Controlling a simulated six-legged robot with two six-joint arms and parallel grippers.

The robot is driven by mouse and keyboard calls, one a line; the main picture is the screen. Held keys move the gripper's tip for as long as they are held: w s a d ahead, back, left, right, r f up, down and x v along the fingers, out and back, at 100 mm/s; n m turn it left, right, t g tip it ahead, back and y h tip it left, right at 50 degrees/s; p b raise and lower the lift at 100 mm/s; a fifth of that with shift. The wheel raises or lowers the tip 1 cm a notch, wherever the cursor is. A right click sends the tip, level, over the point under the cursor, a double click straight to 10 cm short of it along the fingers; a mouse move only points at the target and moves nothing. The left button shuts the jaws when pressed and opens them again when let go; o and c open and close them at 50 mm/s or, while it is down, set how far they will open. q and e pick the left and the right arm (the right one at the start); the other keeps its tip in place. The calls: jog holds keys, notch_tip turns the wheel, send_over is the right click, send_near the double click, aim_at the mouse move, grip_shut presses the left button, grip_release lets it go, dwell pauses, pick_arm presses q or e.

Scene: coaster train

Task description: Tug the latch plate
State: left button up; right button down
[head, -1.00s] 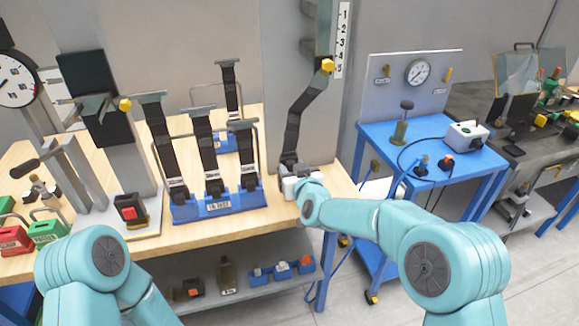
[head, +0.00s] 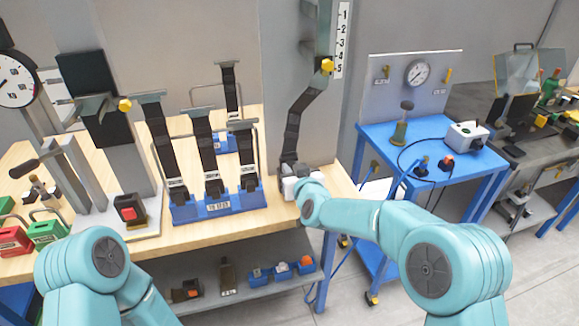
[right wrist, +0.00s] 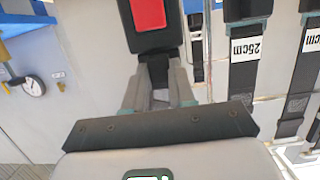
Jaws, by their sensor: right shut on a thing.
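A long dark strap (head: 303,105) hangs in a bent line from the grey wall post with the yellow knob. Its lower end is at my right gripper (head: 292,180), low at the right end of the wooden bench. In the right wrist view, the two grey fingers of my right gripper (right wrist: 160,95) are shut on a narrow dark piece, which looks like the latch plate (right wrist: 158,74). Just above it is a black buckle with a red button (right wrist: 149,14). The fingers partly hide the latch plate. My left gripper is out of view.
Several strap pieces stand in a blue holder (head: 218,208) left of my right gripper. A stand with a red-button buckle (head: 131,210) is farther left. A blue cart (head: 420,140) with a gauge panel stands to the right. The wall panel is close behind.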

jog(key=shift+w+r, duration=0.1)
jog(key=shift+r, duration=0.25)
jog(key=c, duration=1)
grip_release()
jog(key=shift+o, duration=0.7)
jog(key=shift+f, duration=0.15)
